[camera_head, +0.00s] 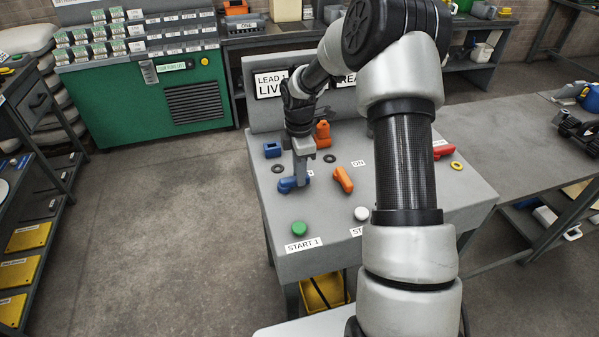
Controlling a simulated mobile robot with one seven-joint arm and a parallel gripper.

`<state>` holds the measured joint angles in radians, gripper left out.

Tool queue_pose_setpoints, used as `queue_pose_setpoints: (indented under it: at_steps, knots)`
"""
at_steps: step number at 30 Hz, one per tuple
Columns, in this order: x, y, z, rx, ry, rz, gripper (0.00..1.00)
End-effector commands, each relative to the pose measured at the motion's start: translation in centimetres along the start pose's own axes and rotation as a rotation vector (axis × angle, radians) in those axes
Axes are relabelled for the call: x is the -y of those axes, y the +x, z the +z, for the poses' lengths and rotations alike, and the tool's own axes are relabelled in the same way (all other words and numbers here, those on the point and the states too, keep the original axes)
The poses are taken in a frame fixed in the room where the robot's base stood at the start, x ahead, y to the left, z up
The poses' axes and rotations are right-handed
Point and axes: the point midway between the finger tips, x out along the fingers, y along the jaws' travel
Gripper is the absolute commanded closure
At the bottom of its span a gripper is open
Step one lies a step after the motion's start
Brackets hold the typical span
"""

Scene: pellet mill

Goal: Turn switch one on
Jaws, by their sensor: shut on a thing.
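A blue switch handle (287,186) lies on the sloped grey control panel (325,238), left of centre. My gripper (301,180) points down and is shut on the blue switch handle's right part, partly hiding it. A white label beside it is mostly covered. An orange switch handle (343,179) sits to the right, slanting, with a label that seems to read ON above it. I cannot tell from the labels which switch is switch one.
A green button (299,228) labelled START 1 and a white button (361,213) are at the panel's front. Behind my gripper are a blue block (272,149) and an orange upright piece (322,134). My arm hides the panel's right middle. Open floor lies left.

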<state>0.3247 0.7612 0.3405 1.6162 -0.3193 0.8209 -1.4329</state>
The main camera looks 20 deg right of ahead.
Motion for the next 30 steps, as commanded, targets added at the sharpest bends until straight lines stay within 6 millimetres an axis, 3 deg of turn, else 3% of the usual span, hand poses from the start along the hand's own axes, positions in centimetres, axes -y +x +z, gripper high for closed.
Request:
queue_pose_setpoints:
  at_steps: [9,10,13,23,26,30]
  knots:
    - [-0.1,-0.1,0.0,0.002,-0.01,0.004,1.0]
    - [-0.1,-0.1,0.0,0.002,-0.01,0.004,0.8]
    - [-0.1,-0.1,0.0,0.001,-0.009,0.003,0.63]
    - [-0.1,-0.2,0.0,0.001,-0.006,0.002,0.62]
    - [-0.1,-1.0,0.0,0.002,-0.005,0.004,0.62]
    - [-0.2,-3.6,0.0,0.002,-0.005,0.007,0.62]
